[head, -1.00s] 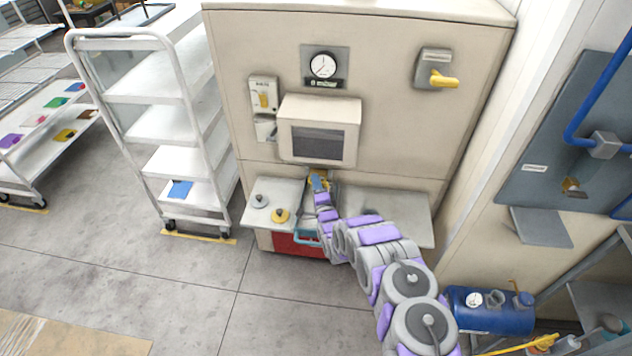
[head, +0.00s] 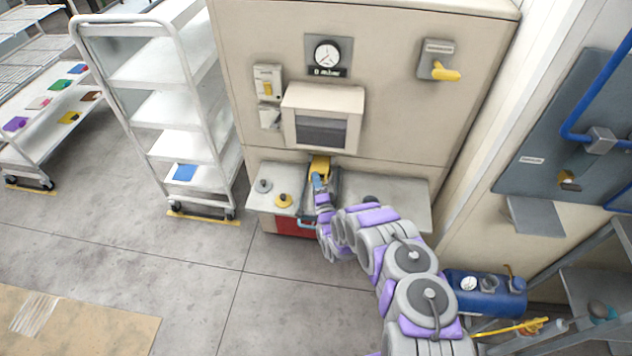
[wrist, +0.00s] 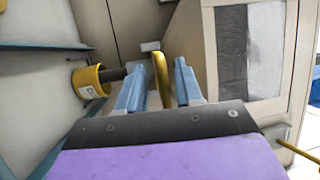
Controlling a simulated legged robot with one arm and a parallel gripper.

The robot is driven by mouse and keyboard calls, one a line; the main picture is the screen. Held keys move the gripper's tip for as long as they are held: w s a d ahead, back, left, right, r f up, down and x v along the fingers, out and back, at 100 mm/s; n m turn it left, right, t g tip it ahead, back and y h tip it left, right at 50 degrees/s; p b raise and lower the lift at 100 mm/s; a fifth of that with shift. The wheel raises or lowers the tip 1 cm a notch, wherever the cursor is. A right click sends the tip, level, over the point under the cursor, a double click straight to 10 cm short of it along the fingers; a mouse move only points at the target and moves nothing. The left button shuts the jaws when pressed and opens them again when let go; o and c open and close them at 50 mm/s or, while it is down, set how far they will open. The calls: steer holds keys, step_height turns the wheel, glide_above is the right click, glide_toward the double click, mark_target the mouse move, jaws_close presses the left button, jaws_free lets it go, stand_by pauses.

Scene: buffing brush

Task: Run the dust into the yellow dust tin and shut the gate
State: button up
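In the wrist view a yellow dust tin (wrist: 88,82) with a white label is at the left. A dark spout (wrist: 112,74) reaches its mouth; its contents are hidden. A curved yellow handle (wrist: 160,75), apparently the gate's, lies between the blue fingers of my gripper (wrist: 160,85). The fingers stand apart, with narrow gaps seeming to show beside the handle. In the head view my gripper (head: 318,181) is at the cabinet's front, below the windowed box (head: 322,115). Yellow (head: 320,165) shows just beyond it; tin and handle cannot be separated there.
A pale shelf with a grey knobbed disc (head: 263,186) and a yellow knobbed disc (head: 283,200) is left of my gripper. A red drawer (head: 293,226) is beneath. A white rack (head: 165,115) stands left, a blue tank (head: 485,293) right.

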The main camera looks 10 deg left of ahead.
steer(key=shift+r, duration=0.1)
steer(key=p+v, duration=0.3)
steer(key=v, duration=1.4)
steer(key=shift+f, duration=0.25)
steer(key=shift+s, duration=0.2)
steer(key=shift+w, duration=0.1)
stand_by(0.4)
